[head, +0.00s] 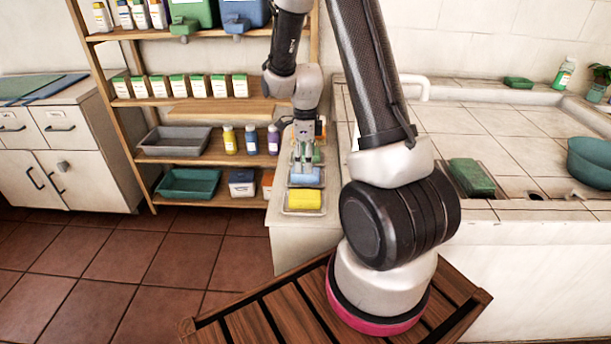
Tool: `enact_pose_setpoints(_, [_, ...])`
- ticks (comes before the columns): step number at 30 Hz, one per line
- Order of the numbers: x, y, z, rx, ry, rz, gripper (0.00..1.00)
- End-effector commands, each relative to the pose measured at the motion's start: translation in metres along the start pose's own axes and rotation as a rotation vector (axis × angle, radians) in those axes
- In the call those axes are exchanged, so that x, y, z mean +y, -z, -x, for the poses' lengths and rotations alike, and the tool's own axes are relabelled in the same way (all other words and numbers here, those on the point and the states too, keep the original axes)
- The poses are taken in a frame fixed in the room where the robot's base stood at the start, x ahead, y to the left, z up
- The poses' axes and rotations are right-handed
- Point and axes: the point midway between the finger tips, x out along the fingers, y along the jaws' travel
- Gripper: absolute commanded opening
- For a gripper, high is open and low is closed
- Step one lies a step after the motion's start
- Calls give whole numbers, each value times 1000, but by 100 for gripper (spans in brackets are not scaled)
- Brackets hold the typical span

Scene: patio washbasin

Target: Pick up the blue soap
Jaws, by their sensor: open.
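The blue soap (305,178) is a light blue block in a small tray on the narrow white ledge, behind the yellow soap. My gripper (302,168) points down right above it, its fingers open. The fingertips cover the back part of the blue soap, and I cannot tell whether they touch it. A greenish block shows partly behind the fingers.
The yellow soap (304,199) lies in a tray just in front. A wooden shelf (200,102) with bottles and bins stands to the left. The tiled basin top (480,130), holding a green block (472,177) and a teal bowl (590,160), lies to the right.

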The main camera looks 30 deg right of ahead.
Motion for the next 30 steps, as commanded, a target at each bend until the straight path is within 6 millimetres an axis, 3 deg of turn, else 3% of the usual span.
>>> enact_pose_setpoints(10, [-4, 1, -50, 1, -2, 3, 71])
enact_pose_setpoints(19, [-4, 0, -56, -1, 0, 4, 71])
enact_pose_setpoints(28, [-4, 1, -56, 0, -1, 4, 19])
enact_pose_setpoints(30, [-4, 1, -56, 0, -1, 4, 17])
